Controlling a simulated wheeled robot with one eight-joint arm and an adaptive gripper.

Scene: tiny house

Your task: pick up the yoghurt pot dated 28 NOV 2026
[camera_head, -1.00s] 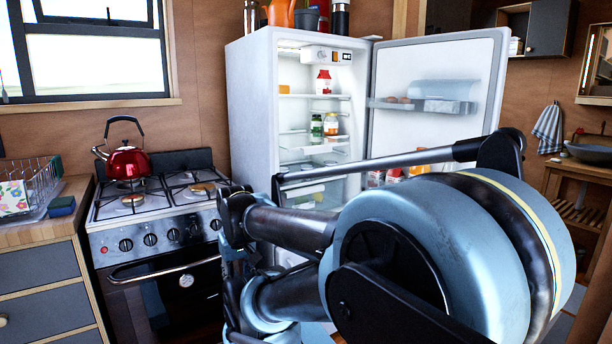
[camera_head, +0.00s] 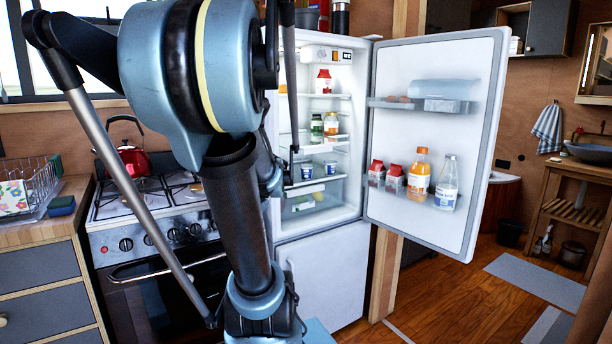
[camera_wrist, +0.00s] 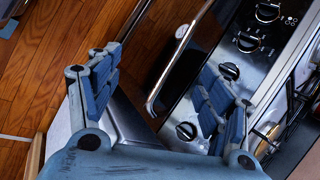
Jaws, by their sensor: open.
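Two small white-and-blue pots, a left pot (camera_head: 306,171) and a right pot (camera_head: 330,168), stand on a lower shelf inside the open fridge (camera_head: 322,248). They look like yoghurt pots, but their dates are too small to read. My gripper (camera_wrist: 158,78) shows in the wrist view with its two blue padded fingers spread apart and nothing between them. It is over the front of the stove, away from the pots. In the head view I cannot make out its fingers. The wrist view shows no pot.
The fridge door (camera_head: 432,125) stands open to the right, with cartons and bottles (camera_head: 417,175) in its rack. Jars (camera_head: 331,124) stand on the shelf above the pots. The stove (camera_head: 110,210) with a red kettle (camera_head: 134,160) is left. The floor (camera_head: 440,300) at right is largely clear.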

